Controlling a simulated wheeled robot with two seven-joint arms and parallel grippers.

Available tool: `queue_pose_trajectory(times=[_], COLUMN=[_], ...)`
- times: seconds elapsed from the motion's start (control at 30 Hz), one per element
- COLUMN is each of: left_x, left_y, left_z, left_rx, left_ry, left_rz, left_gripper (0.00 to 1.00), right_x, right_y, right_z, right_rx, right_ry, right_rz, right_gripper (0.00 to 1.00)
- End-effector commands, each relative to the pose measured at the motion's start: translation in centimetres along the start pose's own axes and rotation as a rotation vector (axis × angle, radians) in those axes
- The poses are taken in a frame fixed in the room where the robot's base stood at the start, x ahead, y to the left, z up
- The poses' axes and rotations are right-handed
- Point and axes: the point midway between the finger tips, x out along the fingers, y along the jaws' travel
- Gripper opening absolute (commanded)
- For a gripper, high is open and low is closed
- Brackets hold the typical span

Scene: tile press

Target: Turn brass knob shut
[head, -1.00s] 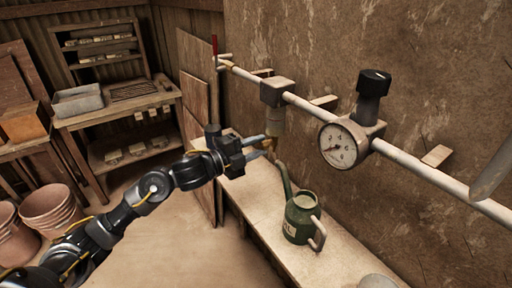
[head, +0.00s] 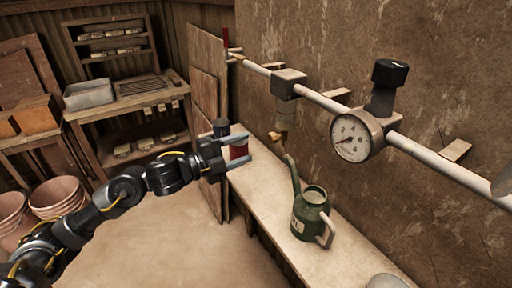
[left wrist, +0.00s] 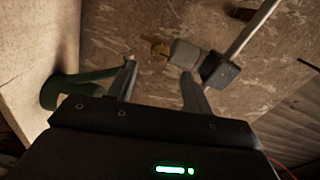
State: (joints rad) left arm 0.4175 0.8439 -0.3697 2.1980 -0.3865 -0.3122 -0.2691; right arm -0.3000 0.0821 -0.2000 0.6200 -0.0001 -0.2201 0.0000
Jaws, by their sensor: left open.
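The brass knob (head: 275,136) sits low on the filter unit (head: 285,112) that hangs from the wall pipe. In the left wrist view the brass knob (left wrist: 158,50) shows beyond the fingertips, with nothing between the fingers. My left gripper (head: 243,148) is open and empty, to the left of the knob and apart from it. It also shows in the left wrist view (left wrist: 159,70). A pressure gauge (head: 352,138) with a black-topped knob (head: 390,73) is farther right on the pipe. My right gripper is not in view.
A green watering can (head: 311,213) stands on the bench (head: 345,262) below the pipe, its spout reaching up near the knob. Shelves and terracotta pots (head: 57,198) are at the left.

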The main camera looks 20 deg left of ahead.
Motion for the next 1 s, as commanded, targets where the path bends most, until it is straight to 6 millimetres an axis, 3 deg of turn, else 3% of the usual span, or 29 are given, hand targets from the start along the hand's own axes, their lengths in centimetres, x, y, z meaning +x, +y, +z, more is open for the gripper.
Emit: queue_pose_trajectory(times=[0.23, 0.83, 0.93, 1.0], left_x=[-2.8, -3.1, -2.8, -2.6], left_y=[0.1, -0.1, 0.0, 0.5], left_z=[0.0, -0.1, 2.5, 6.0], left_rx=[0.002, -0.016, -0.067, -0.118], left_ry=[0.001, 0.003, -0.045, -0.112], left_rz=[0.001, -0.003, -0.011, -0.019], left_gripper=[0.50, 0.50, 0.50, 0.50], right_x=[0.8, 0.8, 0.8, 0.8], right_y=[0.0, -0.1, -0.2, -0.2], right_z=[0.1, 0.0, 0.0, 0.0], right_rx=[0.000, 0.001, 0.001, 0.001], right_ry=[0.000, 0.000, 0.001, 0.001], right_rz=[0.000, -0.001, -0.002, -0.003], right_gripper=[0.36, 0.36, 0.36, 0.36])
